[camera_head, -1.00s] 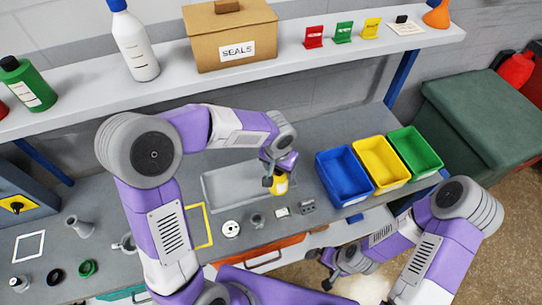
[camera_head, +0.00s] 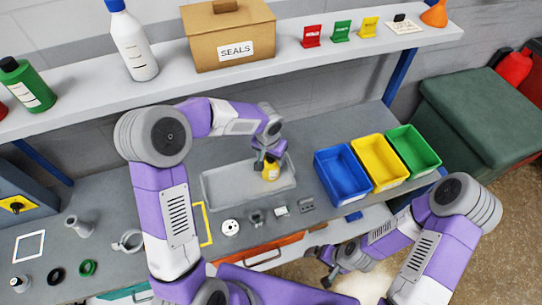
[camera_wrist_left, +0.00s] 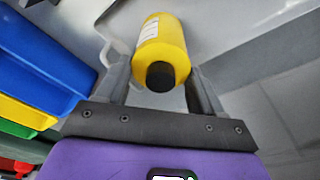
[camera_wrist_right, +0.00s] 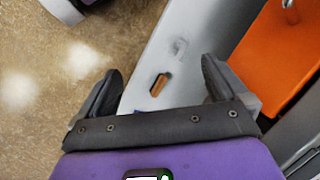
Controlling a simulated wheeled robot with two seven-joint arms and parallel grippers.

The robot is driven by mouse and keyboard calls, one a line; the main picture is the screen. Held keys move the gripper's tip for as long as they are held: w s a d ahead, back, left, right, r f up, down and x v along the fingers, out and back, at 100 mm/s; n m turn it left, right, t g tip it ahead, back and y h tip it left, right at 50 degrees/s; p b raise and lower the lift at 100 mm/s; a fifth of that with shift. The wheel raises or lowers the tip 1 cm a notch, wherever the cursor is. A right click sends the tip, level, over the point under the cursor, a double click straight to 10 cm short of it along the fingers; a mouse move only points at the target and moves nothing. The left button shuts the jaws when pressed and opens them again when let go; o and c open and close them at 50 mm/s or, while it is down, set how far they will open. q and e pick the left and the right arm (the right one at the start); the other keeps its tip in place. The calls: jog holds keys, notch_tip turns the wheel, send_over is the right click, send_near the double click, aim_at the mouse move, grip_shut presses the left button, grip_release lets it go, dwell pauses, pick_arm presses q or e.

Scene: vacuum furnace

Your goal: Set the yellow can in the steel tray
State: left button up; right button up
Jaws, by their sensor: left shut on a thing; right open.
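The yellow can (camera_head: 271,173) has a dark cap and a white label. My left gripper (camera_head: 265,163) is shut on it, and it is over the right part of the steel tray (camera_head: 222,188). In the left wrist view the can (camera_wrist_left: 163,45) sits between the two fingers, cap toward the camera. Whether its base touches the tray floor I cannot tell. My right gripper (camera_head: 328,268) is open and empty in front of the bench; its spread fingers show in the right wrist view (camera_wrist_right: 160,88).
Blue (camera_head: 343,176), yellow (camera_head: 380,162) and green (camera_head: 414,149) bins stand right of the tray. Small parts, including a white disc (camera_head: 230,228), lie in front of it. A shelf (camera_head: 290,52) with a seals box (camera_head: 230,38) runs above the back. An orange drawer front (camera_wrist_right: 275,50) is near my right gripper.

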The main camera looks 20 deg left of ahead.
aim_at(269, 164)
pick_arm(q)
jog(key=shift+f, duration=0.2)
jog(key=o, duration=1.3)
jog(key=shift+r, duration=0.15)
jog(key=shift+r, duration=0.3)
jog(key=r, duration=0.3)
jog(key=s+r+p, duration=0.1)
jog(key=r, duration=0.7)
jog(key=shift+s+a+r+p, duration=0.15)
jog(key=shift+s+r+p, duration=0.1)
jog(key=shift+s+p, duration=0.15)
jog(key=shift+f, duration=0.1)
